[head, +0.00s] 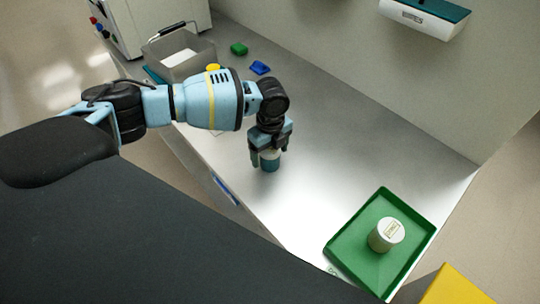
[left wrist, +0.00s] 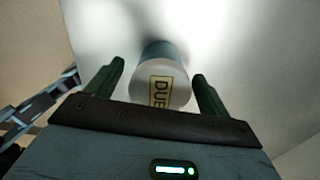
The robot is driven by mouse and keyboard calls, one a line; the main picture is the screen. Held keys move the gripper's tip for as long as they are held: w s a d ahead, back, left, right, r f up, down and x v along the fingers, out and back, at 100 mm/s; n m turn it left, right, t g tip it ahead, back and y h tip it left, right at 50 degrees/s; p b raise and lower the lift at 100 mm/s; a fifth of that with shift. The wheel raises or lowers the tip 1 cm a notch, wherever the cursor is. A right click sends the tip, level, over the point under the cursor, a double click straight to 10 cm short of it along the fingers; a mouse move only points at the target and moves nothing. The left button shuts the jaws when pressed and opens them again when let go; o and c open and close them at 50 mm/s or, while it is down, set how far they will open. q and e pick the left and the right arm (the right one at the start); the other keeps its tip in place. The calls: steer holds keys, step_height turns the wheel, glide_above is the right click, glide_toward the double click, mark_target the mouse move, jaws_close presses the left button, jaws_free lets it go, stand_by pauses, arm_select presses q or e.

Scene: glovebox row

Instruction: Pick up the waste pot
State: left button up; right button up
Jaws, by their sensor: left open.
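A small teal pot (head: 270,165) stands on the metal bench under my left gripper (head: 267,152). My left gripper (left wrist: 158,72) is open, with one dark green finger on each side of the pot and gaps between. A second pot, white with a label too small to read (head: 385,235), stands in a green tray (head: 345,252) at the right. I cannot tell from the labels which is the waste pot. My right gripper is not in view.
A grey bin (head: 160,47) stands at the back left of the bench. Green (head: 239,48), blue (head: 260,67) and yellow (head: 213,68) small items lie near it. A wall-mounted dispenser (head: 425,15) hangs at the back. The bench between pot and tray is clear.

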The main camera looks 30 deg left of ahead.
mark_target(268, 150)
arm_select(q)
steer(key=shift+c, duration=0.3)
steer(key=c, duration=1.1)
steer(key=shift+r, duration=0.1)
steer(key=shift+r, duration=0.5)
steer(key=r, duration=0.1)
steer(key=s+r, duration=0.1)
steer(key=shift+r, duration=0.3)
steer(key=s+d+r+p, duration=0.1)
steer(key=s+d, duration=0.1)
steer(key=s, duration=1.2)
steer(key=shift+s+d+r+p, duration=0.15)
steer(key=shift+s+d+p, duration=0.15)
steer(key=shift+s+d, duration=0.1)
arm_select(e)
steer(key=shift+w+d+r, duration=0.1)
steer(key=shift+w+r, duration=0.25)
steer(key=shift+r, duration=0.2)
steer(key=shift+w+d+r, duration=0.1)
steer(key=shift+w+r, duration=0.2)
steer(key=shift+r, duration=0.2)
